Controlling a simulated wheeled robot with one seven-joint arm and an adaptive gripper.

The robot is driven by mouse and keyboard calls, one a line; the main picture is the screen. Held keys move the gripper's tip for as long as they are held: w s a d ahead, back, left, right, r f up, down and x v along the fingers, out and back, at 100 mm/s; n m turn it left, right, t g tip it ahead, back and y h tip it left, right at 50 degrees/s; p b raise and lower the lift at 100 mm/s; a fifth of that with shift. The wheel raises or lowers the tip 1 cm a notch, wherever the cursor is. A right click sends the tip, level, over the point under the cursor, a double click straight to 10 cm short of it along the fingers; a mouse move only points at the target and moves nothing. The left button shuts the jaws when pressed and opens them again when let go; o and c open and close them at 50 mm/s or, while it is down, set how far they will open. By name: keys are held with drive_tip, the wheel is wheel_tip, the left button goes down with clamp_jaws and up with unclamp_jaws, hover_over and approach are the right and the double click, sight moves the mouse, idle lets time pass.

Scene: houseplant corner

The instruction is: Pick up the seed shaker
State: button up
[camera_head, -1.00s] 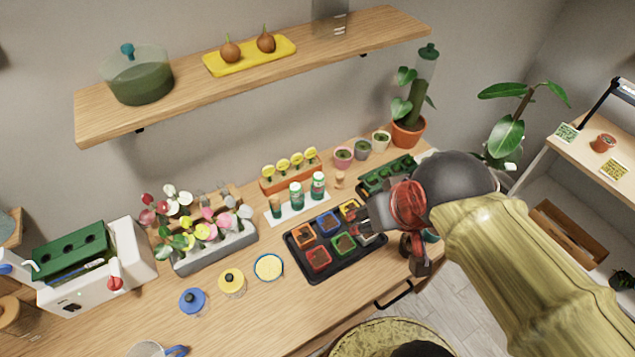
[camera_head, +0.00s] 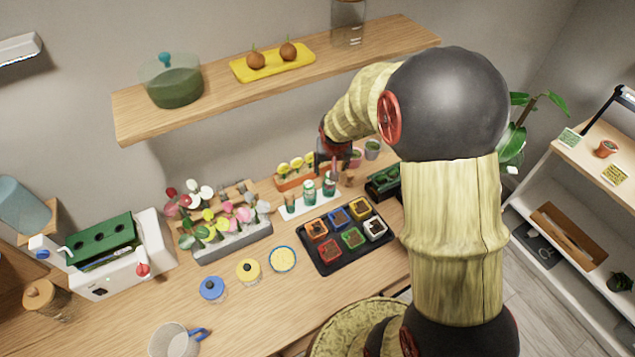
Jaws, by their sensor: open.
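Several small green-and-white containers stand upright in a row on a white strip (camera_head: 297,214) behind the seedling tray. They look like shakers: a left one (camera_head: 291,204), a middle one (camera_head: 309,195) and a right one (camera_head: 328,189). Their labels are too small to read, so I cannot tell which is the seed shaker. My gripper (camera_head: 332,172) points down just above or behind the right one, partly overlapping its top. Its jaws are open and I see nothing held. Its fingertips are small and partly hidden, so contact is unclear.
The black tray (camera_head: 345,262) of coloured pots is in front. A grey planter (camera_head: 232,246) with flowers is left. Small pots (camera_head: 372,149) stand right of my gripper. The wooden shelf (camera_head: 215,95) hangs above.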

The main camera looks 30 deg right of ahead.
sight(330, 184)
drive_tip(key=x, duration=0.6)
drive_tip(key=b+x, duration=0.1)
drive_tip(key=x, duration=0.1)
drive_tip(key=shift+s+f, duration=0.1)
drive_tip(key=shift+s, duration=0.2)
drive_tip(key=shift+c, duration=1.2)
drive_tip(key=c, duration=0.9)
